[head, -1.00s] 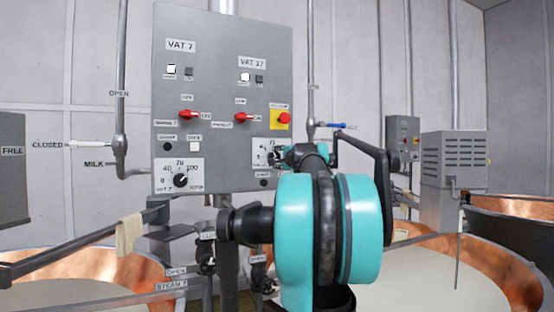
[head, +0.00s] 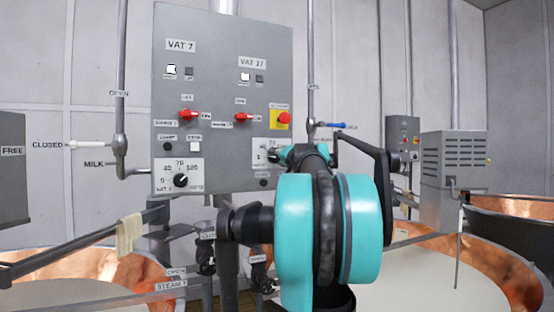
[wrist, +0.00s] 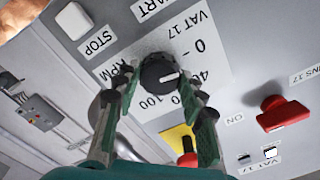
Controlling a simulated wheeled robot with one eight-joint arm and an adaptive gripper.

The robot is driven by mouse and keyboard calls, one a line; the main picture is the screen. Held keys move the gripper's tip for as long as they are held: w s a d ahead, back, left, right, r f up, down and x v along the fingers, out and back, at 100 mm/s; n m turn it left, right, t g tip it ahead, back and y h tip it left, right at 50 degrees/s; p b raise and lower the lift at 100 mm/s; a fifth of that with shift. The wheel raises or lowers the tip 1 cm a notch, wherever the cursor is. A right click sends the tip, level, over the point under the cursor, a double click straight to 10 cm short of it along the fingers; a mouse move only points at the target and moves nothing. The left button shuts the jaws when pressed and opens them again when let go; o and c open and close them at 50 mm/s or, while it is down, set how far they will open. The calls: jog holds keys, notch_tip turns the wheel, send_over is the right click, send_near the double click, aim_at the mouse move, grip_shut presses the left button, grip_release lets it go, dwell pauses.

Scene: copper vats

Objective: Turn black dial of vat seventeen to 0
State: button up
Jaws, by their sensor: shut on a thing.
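The black dial (wrist: 160,73) of vat 17 is in the middle of the wrist view. It sits on a white scale plate (wrist: 203,28) marked VAT 17, RPM, 0, 40 and 100. The dial's white pointer points right in this tilted view, towards the area by the 40 mark. My gripper (wrist: 161,78) has one finger on each side of the dial and is shut on it. The fingers cover parts of the scale. In the head view the plate (head: 260,146) is partly hidden by my gripper (head: 275,154) and arm.
The grey panel (head: 222,70) also carries the vat 7 dial (head: 181,180), red switches (head: 188,113) and a red-on-yellow stop button (head: 283,118). In the wrist view a red switch (wrist: 276,113) lies right of the gripper and a white STOP button (wrist: 74,20) lies upper left. Copper vats (head: 90,272) stand below.

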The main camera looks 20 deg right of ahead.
jog(key=shift+f+n, duration=0.1)
jog(key=shift+n, duration=0.8)
jog(key=o, duration=1.2)
jog(key=shift+c, duration=0.2)
jog(key=shift+s, duration=0.1)
jog(key=s, duration=1.1)
jog(key=shift+s+d, duration=0.2)
jog(key=shift+s, duration=0.2)
